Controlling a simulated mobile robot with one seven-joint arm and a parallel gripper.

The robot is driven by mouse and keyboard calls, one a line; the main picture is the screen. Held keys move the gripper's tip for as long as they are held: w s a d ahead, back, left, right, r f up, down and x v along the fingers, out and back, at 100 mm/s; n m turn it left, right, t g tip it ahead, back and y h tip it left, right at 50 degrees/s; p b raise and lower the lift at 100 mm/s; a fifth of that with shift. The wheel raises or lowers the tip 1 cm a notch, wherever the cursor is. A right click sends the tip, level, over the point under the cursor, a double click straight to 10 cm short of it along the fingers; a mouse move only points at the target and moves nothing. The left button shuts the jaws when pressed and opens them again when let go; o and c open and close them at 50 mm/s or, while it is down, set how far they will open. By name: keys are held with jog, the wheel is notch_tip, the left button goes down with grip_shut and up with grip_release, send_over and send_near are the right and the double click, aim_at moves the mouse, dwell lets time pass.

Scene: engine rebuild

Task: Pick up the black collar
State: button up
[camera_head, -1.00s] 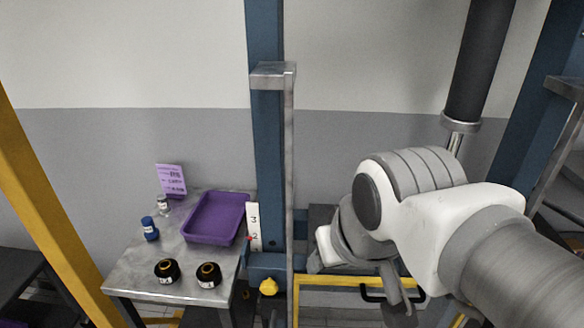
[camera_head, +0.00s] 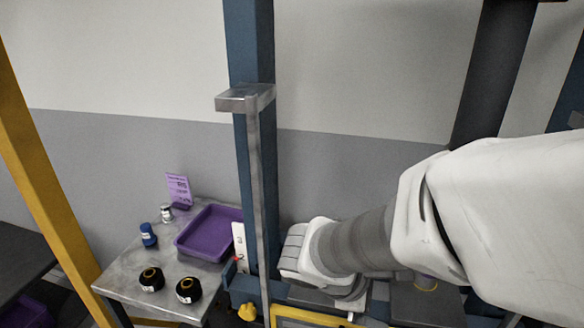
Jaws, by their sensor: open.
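Two short black ring-shaped pieces, each with an amber inner edge and a pale label, stand on the grey metal table. The left black collar (camera_head: 151,280) and the right black collar (camera_head: 188,291) look alike and sit apart near the table's front edge. I cannot tell from the picture which one is meant. My arm comes in from the right, and its wrist end is right of the table, beyond the blue post. My gripper's fingers cannot be made out; the arm hides that area. Nothing touches either collar.
The metal table (camera_head: 128,268) also holds a purple tray (camera_head: 208,234), a blue bottle (camera_head: 148,236), a small clear jar (camera_head: 166,213) and a purple sign (camera_head: 179,190). A blue post (camera_head: 250,150) with a metal upright (camera_head: 257,190) stands between arm and table. A yellow beam (camera_head: 45,190) rises at left.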

jog(key=w+a+f+n+t, duration=0.2)
jog(key=w+a+n, duration=0.1)
jog(key=n, duration=0.2)
jog(key=w+a+f+n+t, duration=0.2)
jog(key=w+a+n+t, duration=0.1)
jog(key=n, duration=0.3)
jog(key=w+a+f+n+t, duration=0.3)
jog(key=a+n, duration=0.2)
jog(key=shift+a+n, duration=0.2)
jog(key=shift+n, duration=0.1)
jog(key=x, duration=1.1)
jog(key=shift+w, duration=0.35)
jog(key=shift+a+f+x, duration=0.1)
jog(key=shift+a+x, duration=0.05)
jog(key=shift+x, duration=1.2)
jog(key=shift+a+f+x, duration=0.15)
jog(key=shift+x, duration=1.25)
jog(key=shift+w, duration=0.1)
jog(key=shift+c, duration=0.3)
grip_shut()
